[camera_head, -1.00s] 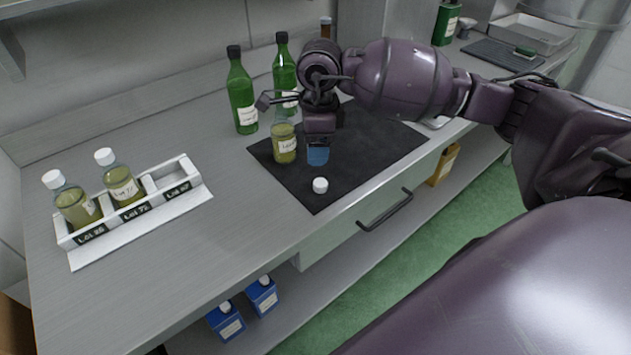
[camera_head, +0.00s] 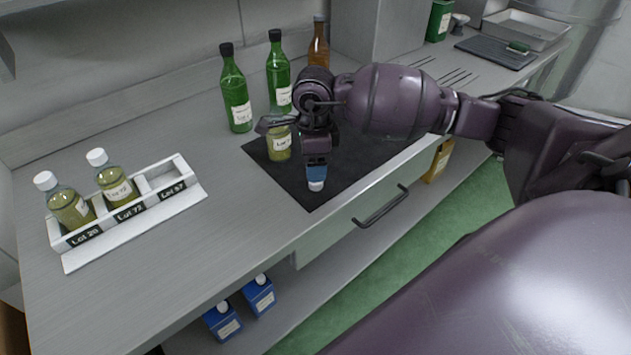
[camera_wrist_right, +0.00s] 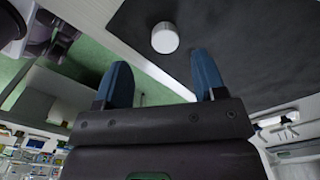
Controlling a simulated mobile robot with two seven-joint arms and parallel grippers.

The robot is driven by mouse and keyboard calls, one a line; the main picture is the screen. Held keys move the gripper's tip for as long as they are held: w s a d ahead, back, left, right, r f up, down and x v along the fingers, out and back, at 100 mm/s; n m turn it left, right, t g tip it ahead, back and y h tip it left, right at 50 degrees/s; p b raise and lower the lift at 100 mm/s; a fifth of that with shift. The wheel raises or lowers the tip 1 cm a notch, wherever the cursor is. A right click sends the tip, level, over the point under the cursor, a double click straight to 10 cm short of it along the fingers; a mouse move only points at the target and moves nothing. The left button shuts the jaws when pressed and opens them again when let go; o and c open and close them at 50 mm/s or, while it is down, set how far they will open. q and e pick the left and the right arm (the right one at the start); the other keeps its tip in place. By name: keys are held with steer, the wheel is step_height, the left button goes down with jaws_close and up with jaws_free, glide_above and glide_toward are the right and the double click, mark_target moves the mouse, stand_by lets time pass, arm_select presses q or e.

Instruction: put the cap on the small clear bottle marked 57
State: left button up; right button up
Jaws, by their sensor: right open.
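The small clear bottle (camera_head: 279,146) holds yellow-green oil and stands upright without a cap on the dark mat (camera_head: 350,160). Its label is partly hidden by my arm, and I cannot read the number. The white cap (camera_head: 316,186) lies on the mat near its front corner, just below my right gripper (camera_head: 316,172). The cap also shows in the right wrist view (camera_wrist_right: 165,38), beyond the two blue fingertips. My right gripper (camera_wrist_right: 162,80) is open and empty, and the cap is not between its fingers. My left gripper is not in view.
A white rack (camera_head: 130,215) at left holds two capped bottles, Lot 28 and Lot 73; its Lot 57 slot is empty. Two green bottles (camera_head: 236,95) and a brown one (camera_head: 318,45) stand behind the mat. The counter between rack and mat is clear.

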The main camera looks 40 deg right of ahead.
steer(key=shift+f, duration=0.15)
steer(key=shift+w+d+f, duration=0.1)
steer(key=shift+f, duration=1.25)
steer(key=shift+w+d+f, duration=0.1)
steer(key=shift+f, duration=1.2)
steer(key=c, duration=1)
